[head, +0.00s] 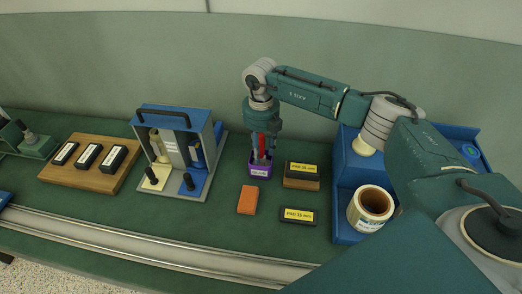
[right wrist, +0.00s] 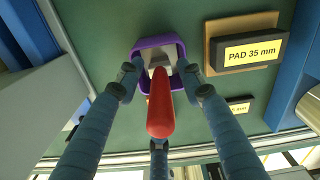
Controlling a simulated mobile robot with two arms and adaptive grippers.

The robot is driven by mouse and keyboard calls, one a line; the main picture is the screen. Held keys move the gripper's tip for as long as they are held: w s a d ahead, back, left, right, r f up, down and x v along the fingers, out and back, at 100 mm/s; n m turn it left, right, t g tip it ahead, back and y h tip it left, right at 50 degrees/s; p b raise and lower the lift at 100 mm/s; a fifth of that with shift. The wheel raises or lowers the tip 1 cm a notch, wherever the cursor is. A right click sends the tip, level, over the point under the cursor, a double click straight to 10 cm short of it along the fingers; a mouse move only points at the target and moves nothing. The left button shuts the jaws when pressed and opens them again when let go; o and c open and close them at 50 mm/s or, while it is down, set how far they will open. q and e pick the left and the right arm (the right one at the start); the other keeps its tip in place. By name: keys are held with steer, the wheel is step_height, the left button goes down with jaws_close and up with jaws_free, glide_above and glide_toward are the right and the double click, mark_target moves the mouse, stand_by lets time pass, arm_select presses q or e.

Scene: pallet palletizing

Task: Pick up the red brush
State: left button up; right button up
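The red brush (head: 262,146) stands handle up in a small purple holder (head: 260,171) on the green bench. In the right wrist view the red handle (right wrist: 160,105) points towards the camera, with the purple rim (right wrist: 148,42) around its lower end. My right gripper (head: 264,143) is lowered from above over the brush. Its three fingers (right wrist: 159,90) are spread around the handle, with gaps visible between them and it. The gripper is open and holds nothing. The brush's lower end is hidden in the holder. My left gripper is not in view.
A black pad on a wooden block (head: 302,175) sits right of the holder. Another black pad (head: 298,215) and an orange block (head: 248,199) lie in front.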

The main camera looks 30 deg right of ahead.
jaws_close()
steer(key=shift+r, duration=0.1)
steer(key=shift+w+r, duration=0.1)
steer(key=shift+r, duration=0.45)
step_height(320, 180, up, 19)
steer(key=b, duration=0.4)
steer(key=shift+b, duration=0.3)
